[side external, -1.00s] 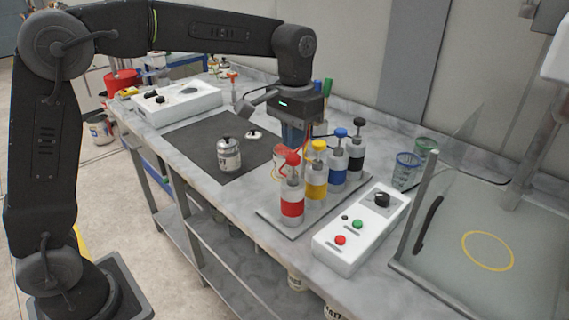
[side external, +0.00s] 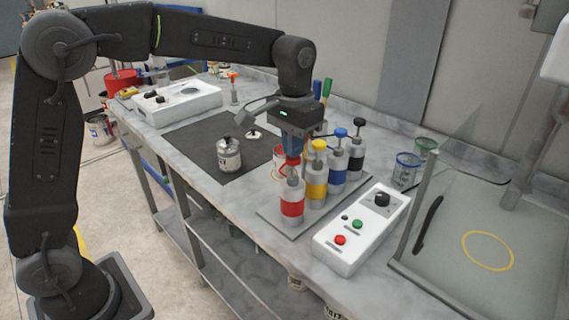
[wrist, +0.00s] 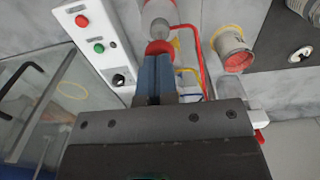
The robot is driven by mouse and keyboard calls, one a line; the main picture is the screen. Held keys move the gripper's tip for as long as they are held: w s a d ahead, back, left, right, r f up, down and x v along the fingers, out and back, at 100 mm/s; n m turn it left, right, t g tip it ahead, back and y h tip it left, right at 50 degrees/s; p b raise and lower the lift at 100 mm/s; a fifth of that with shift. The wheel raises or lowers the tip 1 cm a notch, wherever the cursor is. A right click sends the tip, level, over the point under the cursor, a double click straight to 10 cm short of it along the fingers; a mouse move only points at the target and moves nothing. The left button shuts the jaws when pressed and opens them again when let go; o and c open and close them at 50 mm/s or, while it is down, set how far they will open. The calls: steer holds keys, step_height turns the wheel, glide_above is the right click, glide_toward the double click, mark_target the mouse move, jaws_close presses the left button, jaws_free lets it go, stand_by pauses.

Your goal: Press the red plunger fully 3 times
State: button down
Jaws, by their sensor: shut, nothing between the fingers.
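The red-labelled pump bottle (side external: 292,208) stands at the near left corner of its tray. Its red plunger (wrist: 158,47) shows just beyond my fingertips in the wrist view, and my fingers partly cover it in the side view. My gripper (side external: 292,156) points down, directly over the red plunger, with its blue fingers shut and empty. In the wrist view the fingertips (wrist: 156,57) overlap the plunger's edge. I cannot tell whether they touch it or how far it is pressed.
Yellow (side external: 317,184), blue (side external: 338,165) and black (side external: 356,155) pump bottles stand close behind the red one. A cup with red contents (wrist: 235,60) is beside the bottles. A white control box (side external: 360,228) is to the right. A metal can (side external: 229,155) stands on the dark mat.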

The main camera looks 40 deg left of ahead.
steer(key=shift+f, duration=1.45)
steer(key=shift+r, duration=2.35)
steer(key=shift+r, duration=0.1)
steer(key=shift+r, duration=2.9)
